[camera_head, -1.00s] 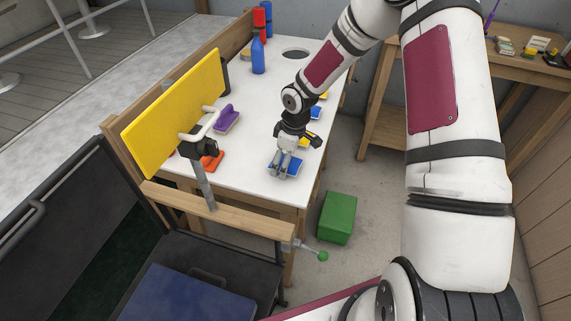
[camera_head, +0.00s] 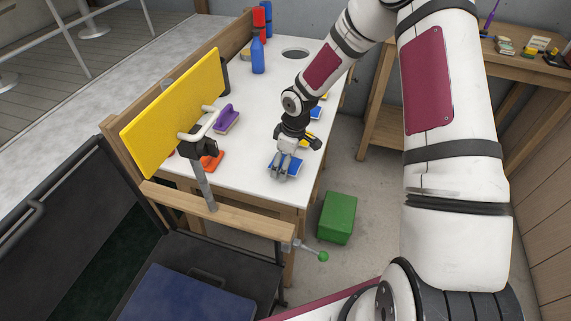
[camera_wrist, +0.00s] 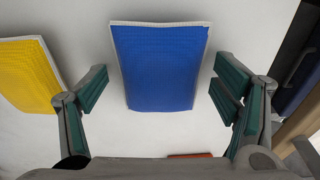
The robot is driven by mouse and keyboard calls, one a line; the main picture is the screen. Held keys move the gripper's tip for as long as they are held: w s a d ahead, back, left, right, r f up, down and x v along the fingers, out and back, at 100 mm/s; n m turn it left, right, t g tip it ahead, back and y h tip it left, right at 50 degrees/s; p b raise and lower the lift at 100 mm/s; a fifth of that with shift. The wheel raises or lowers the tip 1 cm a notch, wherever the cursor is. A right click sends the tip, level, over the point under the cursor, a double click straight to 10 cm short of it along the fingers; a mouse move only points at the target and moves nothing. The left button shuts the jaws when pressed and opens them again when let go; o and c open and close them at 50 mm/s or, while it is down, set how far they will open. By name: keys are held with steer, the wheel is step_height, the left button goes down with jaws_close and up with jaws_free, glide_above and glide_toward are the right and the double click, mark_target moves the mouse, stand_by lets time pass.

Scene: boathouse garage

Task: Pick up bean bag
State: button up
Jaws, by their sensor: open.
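A blue bean bag (camera_wrist: 160,65) with a pale edge lies flat on the white table. In the wrist view it sits between the two spread fingers of my gripper (camera_wrist: 157,95), with white tabletop showing on both sides of it. In the head view my gripper (camera_head: 283,172) is low over the same blue bag (camera_head: 294,168) near the table's front right edge and partly hides it. My gripper is open and holds nothing. A yellow bag (camera_wrist: 28,75) lies to the left in the wrist view, close to the left finger.
The white table (camera_head: 250,180) also bears a purple-handled brush (camera_head: 227,118), an orange object (camera_head: 212,160) and a blue bottle (camera_head: 258,55). A yellow board (camera_head: 178,105) stands along its left side. A green box (camera_head: 337,217) sits on the floor to the right.

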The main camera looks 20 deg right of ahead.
steer(key=c, duration=1.4)
steer(key=shift+r, duration=0.1)
